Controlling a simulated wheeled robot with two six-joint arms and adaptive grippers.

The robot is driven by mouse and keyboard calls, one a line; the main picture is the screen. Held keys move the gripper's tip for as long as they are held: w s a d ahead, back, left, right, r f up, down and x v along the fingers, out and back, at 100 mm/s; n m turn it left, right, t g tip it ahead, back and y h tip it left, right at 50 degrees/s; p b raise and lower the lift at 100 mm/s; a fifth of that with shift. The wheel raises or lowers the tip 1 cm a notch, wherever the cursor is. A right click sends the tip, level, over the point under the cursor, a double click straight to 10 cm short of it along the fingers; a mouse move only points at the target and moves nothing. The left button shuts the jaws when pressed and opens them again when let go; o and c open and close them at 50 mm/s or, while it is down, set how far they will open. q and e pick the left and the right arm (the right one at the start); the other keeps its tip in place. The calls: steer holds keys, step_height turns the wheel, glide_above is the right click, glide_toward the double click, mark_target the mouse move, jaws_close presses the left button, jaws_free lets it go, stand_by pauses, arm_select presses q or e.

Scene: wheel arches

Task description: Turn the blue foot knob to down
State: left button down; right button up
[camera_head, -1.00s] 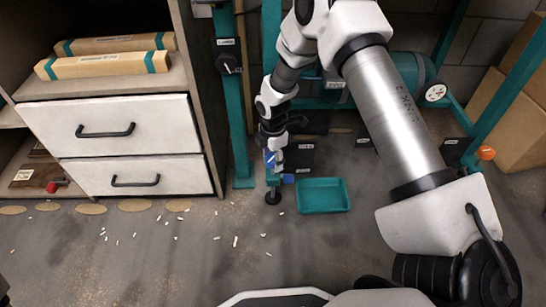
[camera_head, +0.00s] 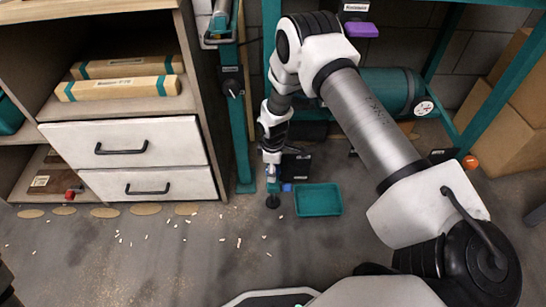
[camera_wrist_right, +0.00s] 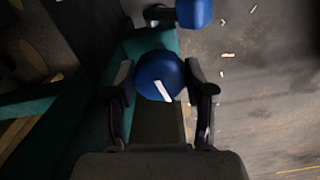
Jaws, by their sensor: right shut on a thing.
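The blue round knob (camera_wrist_right: 154,86) with a white line on its face sits between the two fingers of my right gripper (camera_wrist_right: 162,92) in the right wrist view. The fingers are shut on its sides, and the white line slants from upper left to lower right. In the head view my right gripper (camera_head: 272,172) is low by the foot of the teal frame, just above a round black foot pad (camera_head: 272,202). A second blue part (camera_wrist_right: 194,12) shows beyond the knob; it also shows in the head view (camera_head: 287,187). My left gripper is out of view.
A teal tray (camera_head: 318,200) lies on the floor just right of the foot. White drawers (camera_head: 128,143) stand at left, a teal cylinder (camera_head: 385,92) behind my arm. Small white bits are scattered on the floor. A purple block (camera_head: 361,29) is at the top.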

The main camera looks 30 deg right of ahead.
steer(key=shift+m+p, duration=0.35)
steer(key=shift+m, duration=0.15)
steer(key=o, duration=0.9)
steer(key=shift+c, duration=0.2)
step_height(320, 180, up, 12)
